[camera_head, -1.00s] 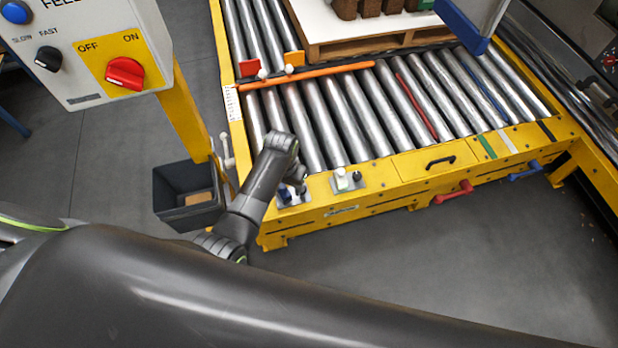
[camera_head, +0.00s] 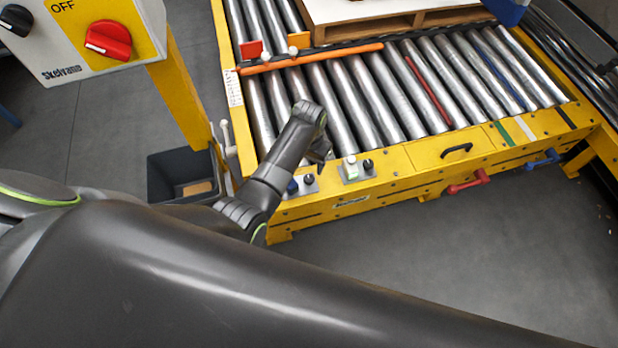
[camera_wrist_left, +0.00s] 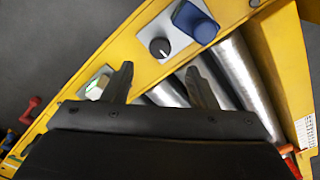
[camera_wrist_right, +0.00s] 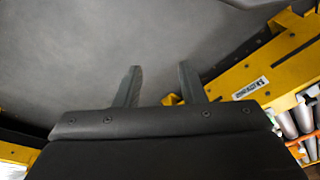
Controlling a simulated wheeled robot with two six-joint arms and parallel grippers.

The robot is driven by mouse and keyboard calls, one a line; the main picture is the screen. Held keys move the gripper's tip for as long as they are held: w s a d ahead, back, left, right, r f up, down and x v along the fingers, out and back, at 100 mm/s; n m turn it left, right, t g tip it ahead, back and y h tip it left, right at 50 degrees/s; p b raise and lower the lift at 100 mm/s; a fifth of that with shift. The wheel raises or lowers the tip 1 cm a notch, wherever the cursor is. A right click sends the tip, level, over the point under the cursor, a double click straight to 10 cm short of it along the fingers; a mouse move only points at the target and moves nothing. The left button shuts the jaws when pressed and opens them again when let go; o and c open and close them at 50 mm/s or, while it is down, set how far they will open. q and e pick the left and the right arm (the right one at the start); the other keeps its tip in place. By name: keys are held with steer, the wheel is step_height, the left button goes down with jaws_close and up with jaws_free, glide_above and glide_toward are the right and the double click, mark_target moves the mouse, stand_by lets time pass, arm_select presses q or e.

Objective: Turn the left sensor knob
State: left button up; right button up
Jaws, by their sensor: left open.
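The left sensor is a blue block (camera_head: 292,187) on a small grey plate at the conveyor's front left corner. Its black knob (camera_head: 309,180) stands just right of it. My left gripper (camera_head: 322,158) is above the rollers, up and right of this knob. In the left wrist view the knob (camera_wrist_left: 160,47) shows a pale mark on top and lies past the open fingers (camera_wrist_left: 158,74), apart from them. The blue sensor (camera_wrist_left: 196,20) is beside it. My right gripper (camera_wrist_right: 159,68) is open and empty over grey floor.
A second sensor, white and green (camera_head: 351,168), with its own black knob (camera_head: 368,165) sits close to the right. A control box with a red switch (camera_head: 108,40) stands at upper left. A dark bin (camera_head: 170,172) is on the floor. An orange bar (camera_head: 312,60) crosses the rollers.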

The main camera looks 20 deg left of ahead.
mark_target(309, 178)
arm_select(q)
step_height(309, 178, down, 7)
steer(key=shift+r+b, duration=0.2)
steer(key=shift+b, duration=1)
steer(key=shift+f, duration=0.6)
arm_select(e)
steer(key=shift+t+y, duration=0.3)
steer(key=shift+t, duration=0.6)
steer(key=shift+w+a+r, duration=0.25)
steer(key=shift+r, duration=0.35)
steer(key=shift+w+a+r, duration=0.2)
steer(key=shift+r, duration=0.45)
steer(key=shift+w+a+r, duration=0.25)
steer(key=shift+r, duration=0.35)
arm_select(q)
steer(key=c, duration=1)
